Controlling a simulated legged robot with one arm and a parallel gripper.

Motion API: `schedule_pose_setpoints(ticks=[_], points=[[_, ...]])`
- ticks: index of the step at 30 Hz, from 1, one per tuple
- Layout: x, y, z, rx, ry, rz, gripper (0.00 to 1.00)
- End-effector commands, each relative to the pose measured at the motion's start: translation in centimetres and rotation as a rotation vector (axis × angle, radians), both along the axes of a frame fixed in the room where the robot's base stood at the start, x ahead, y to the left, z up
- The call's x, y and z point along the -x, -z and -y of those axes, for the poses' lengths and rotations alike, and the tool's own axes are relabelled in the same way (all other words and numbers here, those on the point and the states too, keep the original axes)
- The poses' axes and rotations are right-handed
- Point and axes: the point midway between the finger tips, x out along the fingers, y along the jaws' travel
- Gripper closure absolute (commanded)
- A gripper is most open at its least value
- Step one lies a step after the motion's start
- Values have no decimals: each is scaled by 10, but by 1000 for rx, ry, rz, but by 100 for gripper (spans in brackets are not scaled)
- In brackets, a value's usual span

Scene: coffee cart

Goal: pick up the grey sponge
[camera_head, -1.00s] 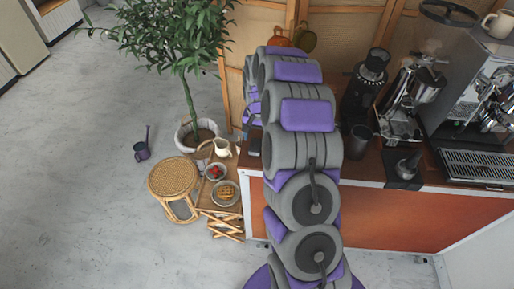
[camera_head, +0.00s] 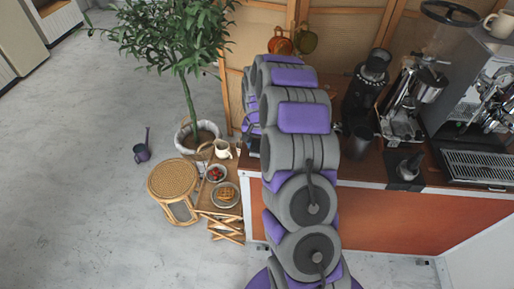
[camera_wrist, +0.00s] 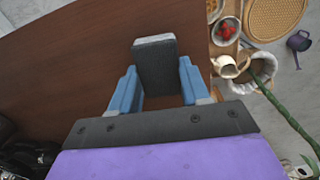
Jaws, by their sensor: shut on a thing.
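The grey sponge (camera_wrist: 155,62) shows in the wrist view as a grey block with a lighter top face. It is between the two blue fingers of my gripper (camera_wrist: 157,88), which is shut on it. The sponge reaches out past the fingertips over the brown counter top (camera_wrist: 75,65). I cannot tell whether it touches the counter. In the head view my arm hides the sponge, and my gripper is not clearly seen there.
An espresso machine (camera_head: 485,110) and a grinder (camera_head: 368,90) stand on the counter at right. A dark cup (camera_head: 359,142) is beside my arm. A potted plant (camera_head: 190,90), a rattan stool (camera_head: 173,180) and a plate of waffles (camera_head: 226,194) are at left. Open floor lies farther left.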

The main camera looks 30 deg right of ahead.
Motion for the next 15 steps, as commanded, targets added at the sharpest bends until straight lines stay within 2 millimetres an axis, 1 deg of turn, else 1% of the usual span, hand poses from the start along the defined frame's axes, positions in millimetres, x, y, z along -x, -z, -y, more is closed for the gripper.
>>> schedule_pose_setpoints(ticks=[1, 3, 10, 15], points=[[0, 0, -1, 0, -1, 0, 78], [0, 0, -1, 0, -1, 0, 83], [0, 0, 1, -1, 0, 0, 84], [0, -7, 2, -2, 0, 0, 84]])
